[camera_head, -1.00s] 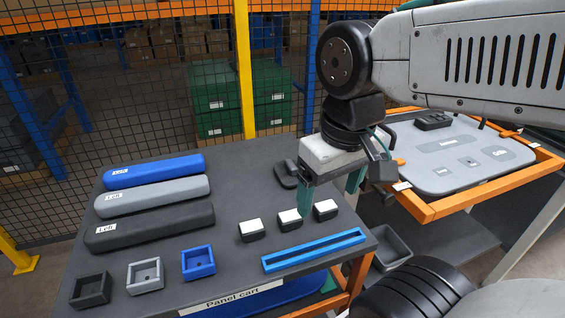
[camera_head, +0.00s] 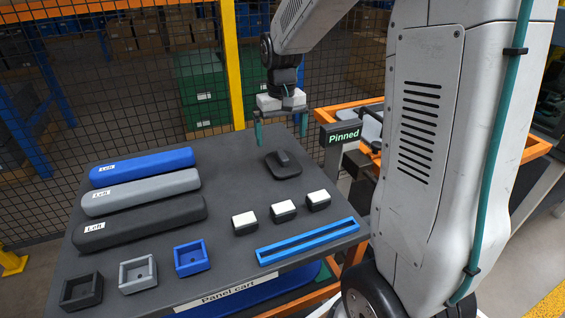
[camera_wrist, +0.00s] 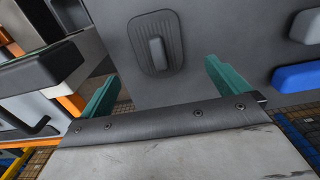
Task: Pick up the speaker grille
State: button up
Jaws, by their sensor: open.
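The speaker grille (camera_head: 284,163) appears to be the dark, ribbed, rounded pad with a raised block on top, lying at the back right of the panel cart (camera_head: 225,175). In the wrist view the grille (camera_wrist: 170,62) lies ahead of my fingers, its block upright in the picture. My gripper (camera_head: 281,140) is open and empty, its teal fingers pointing down above the cart's back edge near the grille. In the wrist view my gripper (camera_wrist: 160,72) has its fingers on either side of the grille's line, apart from it.
Blue, grey and black long pads (camera_head: 142,167) lie at the cart's left. Small square trays (camera_head: 191,258), white-topped blocks (camera_head: 283,211) and a blue slotted bar (camera_head: 307,241) are in front. A "Pinned" sign (camera_head: 342,136) stands close right of the grille.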

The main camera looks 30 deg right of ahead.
aim_at(282, 155)
jog(key=shift+w+d+f, duration=0.15)
jog(key=shift+f, duration=0.3)
jog(key=f, duration=0.7)
jog(key=shift+s+f, duration=0.15)
jog(key=shift+s, duration=0.1)
jog(key=c, duration=1)
